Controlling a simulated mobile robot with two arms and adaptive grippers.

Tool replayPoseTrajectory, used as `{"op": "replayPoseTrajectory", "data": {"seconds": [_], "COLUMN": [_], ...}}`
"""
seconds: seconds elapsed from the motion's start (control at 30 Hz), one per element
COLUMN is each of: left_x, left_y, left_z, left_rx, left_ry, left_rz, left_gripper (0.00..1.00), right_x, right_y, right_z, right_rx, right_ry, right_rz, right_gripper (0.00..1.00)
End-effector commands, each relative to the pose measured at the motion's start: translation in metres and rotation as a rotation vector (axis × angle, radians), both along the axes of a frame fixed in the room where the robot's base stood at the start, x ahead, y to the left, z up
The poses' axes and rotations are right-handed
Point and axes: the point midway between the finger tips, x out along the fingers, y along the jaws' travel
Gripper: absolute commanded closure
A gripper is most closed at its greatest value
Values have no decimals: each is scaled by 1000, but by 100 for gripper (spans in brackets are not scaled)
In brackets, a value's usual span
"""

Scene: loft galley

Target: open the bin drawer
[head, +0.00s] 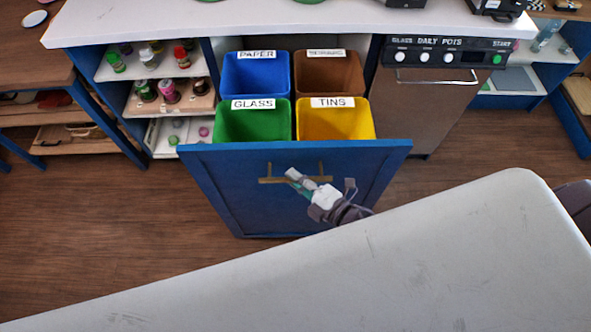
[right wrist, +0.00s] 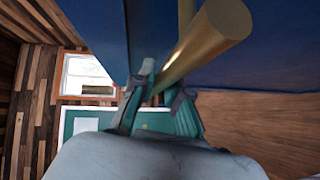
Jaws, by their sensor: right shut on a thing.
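The bin drawer (head: 235,195) has a blue front and stands pulled out from under the counter. Four bins show inside it: blue PAPER (head: 254,75), brown (head: 330,78), green GLASS (head: 253,124) and yellow TINS (head: 336,122). A brass bar handle (head: 270,180) is on the drawer front. My right gripper (head: 297,180) is at the handle, shut on the bar. In the right wrist view the brass bar (right wrist: 205,45) runs down between the fingers (right wrist: 160,105). My left gripper is not in view.
The white countertop (head: 330,18) is above the drawer. Open shelves with jars (head: 160,90) are to the left, a dishwasher (head: 432,95) to the right. A pale surface (head: 400,270) fills the foreground. Wooden floor (head: 110,230) is clear at left.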

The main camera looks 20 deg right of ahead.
Motion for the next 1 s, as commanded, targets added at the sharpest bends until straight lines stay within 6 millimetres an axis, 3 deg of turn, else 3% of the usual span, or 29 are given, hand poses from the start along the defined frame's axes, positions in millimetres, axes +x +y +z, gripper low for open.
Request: {"op": "replayPoseTrajectory", "data": {"seconds": [0.53,0.57,0.7,1.0], "left_x": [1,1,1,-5], "left_y": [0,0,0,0], "left_z": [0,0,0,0], "left_rx": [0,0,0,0], "left_ry": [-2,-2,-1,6], "left_rz": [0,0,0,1], "left_gripper": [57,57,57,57], "right_x": [-6,-6,-6,-7], "right_y": [1,1,1,1], "right_z": [-1,-1,0,0], "right_rx": [-1,-1,-1,0], "right_ry": [1,1,1,0], "right_rz": [-3,-3,-2,-1], "right_gripper": [100,84,61,60]}}
